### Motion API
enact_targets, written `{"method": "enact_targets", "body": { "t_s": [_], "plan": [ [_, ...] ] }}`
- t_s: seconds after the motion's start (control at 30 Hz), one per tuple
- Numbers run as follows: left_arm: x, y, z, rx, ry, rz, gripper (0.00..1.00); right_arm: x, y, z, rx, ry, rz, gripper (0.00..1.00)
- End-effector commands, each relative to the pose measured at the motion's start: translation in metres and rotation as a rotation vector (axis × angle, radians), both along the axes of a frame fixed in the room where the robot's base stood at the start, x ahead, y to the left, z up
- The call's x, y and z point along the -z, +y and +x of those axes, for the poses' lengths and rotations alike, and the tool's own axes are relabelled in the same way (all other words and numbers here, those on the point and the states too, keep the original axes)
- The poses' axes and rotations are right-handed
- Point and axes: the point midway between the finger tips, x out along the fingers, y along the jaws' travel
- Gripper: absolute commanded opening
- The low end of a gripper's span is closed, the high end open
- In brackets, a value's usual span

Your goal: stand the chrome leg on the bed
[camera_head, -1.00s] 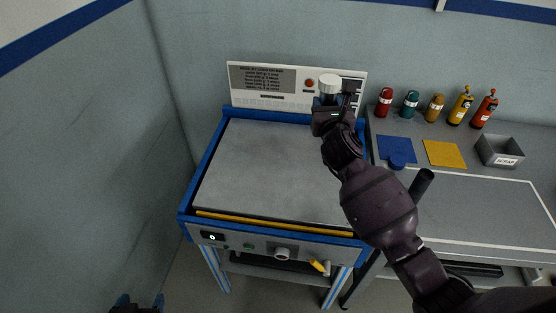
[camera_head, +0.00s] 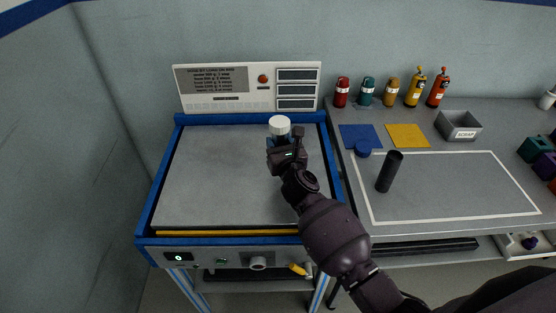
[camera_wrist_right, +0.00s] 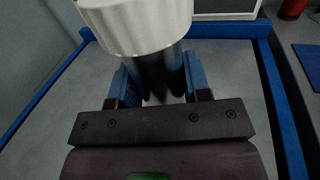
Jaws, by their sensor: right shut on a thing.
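My right gripper (camera_head: 285,146) is over the right part of the grey bed (camera_head: 215,180) inside the blue frame. It is shut on the chrome leg, whose white cap (camera_head: 279,125) sticks up above the fingers. In the right wrist view the white cap (camera_wrist_right: 138,22) is at the top, with the leg's dark shiny shaft (camera_wrist_right: 158,72) between the blue fingertips (camera_wrist_right: 160,85). The leg looks about upright. Its lower end is hidden, so I cannot tell whether it touches the bed. My left gripper is out of view.
A panel with displays (camera_head: 248,88) stands behind the bed. On the bench to the right are a black cylinder (camera_head: 389,171), blue and yellow mats (camera_head: 407,136), several bottles (camera_head: 367,92) and a scrap bin (camera_head: 458,126). The bed's left part is clear.

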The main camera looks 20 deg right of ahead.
Motion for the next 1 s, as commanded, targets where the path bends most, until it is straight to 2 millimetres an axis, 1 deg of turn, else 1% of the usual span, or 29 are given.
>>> {"method": "enact_targets", "body": {
  "t_s": [0.03, 0.17, 0.27, 0.43, 0.5, 0.57, 0.7, 0.8, 0.97, 1.0],
  "plan": [
    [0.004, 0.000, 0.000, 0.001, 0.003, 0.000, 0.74, 0.007, 0.000, 0.000, 0.000, 0.000, 0.001, 0.13],
    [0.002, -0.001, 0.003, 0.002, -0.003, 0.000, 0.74, 0.009, 0.001, 0.001, -0.001, -0.003, 0.001, 0.13],
    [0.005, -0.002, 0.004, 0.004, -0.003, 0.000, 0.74, 0.017, 0.000, 0.000, 0.000, -0.002, 0.001, 0.13],
    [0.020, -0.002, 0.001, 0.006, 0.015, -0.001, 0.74, 0.045, 0.000, 0.000, 0.001, 0.005, 0.002, 0.13],
    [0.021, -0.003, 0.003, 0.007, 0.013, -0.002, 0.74, 0.052, 0.001, 0.000, 0.000, 0.004, 0.001, 0.13],
    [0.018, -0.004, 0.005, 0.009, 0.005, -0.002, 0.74, 0.054, 0.000, 0.000, 0.000, 0.002, 0.000, 0.13],
    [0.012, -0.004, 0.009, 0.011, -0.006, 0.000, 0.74, 0.050, 0.000, 0.001, 0.000, -0.003, -0.001, 0.13],
    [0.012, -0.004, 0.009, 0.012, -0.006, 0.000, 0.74, 0.049, 0.000, 0.001, 0.000, -0.004, 0.000, 0.13],
    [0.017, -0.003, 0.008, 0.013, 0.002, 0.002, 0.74, 0.054, 0.000, 0.000, 0.000, -0.002, 0.000, 0.13],
    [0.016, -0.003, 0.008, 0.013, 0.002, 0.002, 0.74, 0.055, 0.000, 0.000, 0.000, -0.001, 0.000, 0.47]
  ]
}}
